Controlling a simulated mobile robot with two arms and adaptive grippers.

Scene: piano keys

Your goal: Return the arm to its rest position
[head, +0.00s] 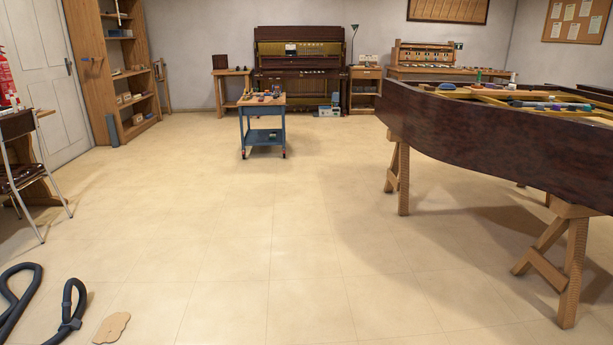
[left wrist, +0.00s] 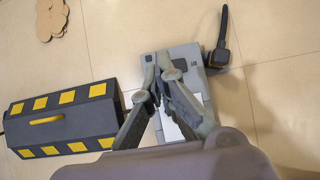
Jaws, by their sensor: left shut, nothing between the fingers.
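My left gripper (left wrist: 163,62) shows in the left wrist view, with its two grey fingers coming together at the tips. It is shut and holds nothing. It points down over a grey boxy shape with a pale panel, and I cannot tell what that shape is or whether the fingertips touch it. No gripper or arm shows in the head view. My right gripper is in neither view.
A black case with yellow squares (left wrist: 62,120) lies left of the gripper. A flat brown piece (head: 112,327) and dark hose (head: 72,305) lie on the floor. A dark piano body (head: 480,140) stands on trestles at right. A blue cart (head: 262,130) stands mid-back. The middle floor is clear.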

